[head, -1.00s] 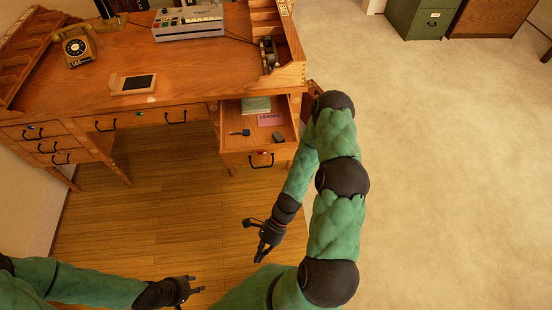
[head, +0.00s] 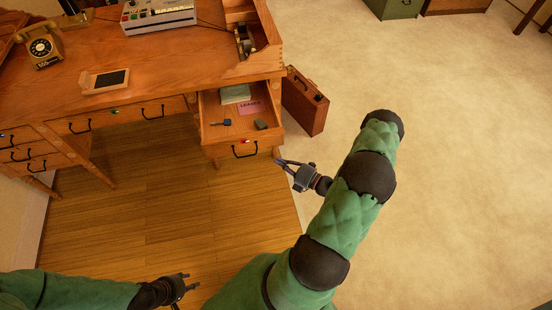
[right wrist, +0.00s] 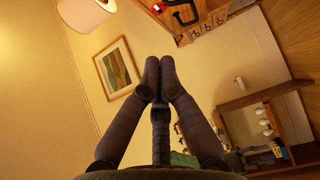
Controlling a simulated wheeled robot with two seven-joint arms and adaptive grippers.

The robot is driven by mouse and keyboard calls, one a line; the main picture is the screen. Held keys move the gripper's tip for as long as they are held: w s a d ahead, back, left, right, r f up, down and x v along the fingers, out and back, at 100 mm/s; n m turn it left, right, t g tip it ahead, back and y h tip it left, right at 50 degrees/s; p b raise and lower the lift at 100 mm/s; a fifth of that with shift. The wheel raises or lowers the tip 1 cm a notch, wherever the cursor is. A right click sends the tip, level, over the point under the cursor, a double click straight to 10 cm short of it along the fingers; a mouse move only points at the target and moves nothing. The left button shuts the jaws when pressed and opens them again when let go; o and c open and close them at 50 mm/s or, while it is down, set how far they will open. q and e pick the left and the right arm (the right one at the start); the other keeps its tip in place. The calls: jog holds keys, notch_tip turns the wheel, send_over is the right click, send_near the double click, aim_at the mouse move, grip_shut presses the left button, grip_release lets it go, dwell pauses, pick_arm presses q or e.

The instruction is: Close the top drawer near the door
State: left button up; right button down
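The open wooden drawer (head: 222,152) sticks out from the right end of the desk (head: 130,92), with a black handle (head: 246,150) and a red light on its front. Inside are a pale green book (head: 235,95), a pink paper (head: 250,108) and two small dark items. My right gripper (head: 279,161) is just right of the drawer's front corner, apart from the handle. Its fingertips meet with nothing between them in the right wrist view (right wrist: 159,72), where the handle (right wrist: 184,14) shows at the top. My left gripper (head: 192,281) is open and empty, low over the floor.
A brown briefcase (head: 305,102) stands on the carpet right of the drawer. A phone (head: 42,47), a framed tablet (head: 105,80) and a machine (head: 158,14) sit on the desk.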

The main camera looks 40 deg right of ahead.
jog(key=b, duration=0.2)
send_near(250, 140)
jog(key=w+a, duration=0.1)
jog(key=a, duration=0.2)
jog(key=w, duration=0.1)
jog(key=w+d+b, duration=0.2)
jog(key=w, duration=0.1)
jog(key=shift+w, duration=0.1)
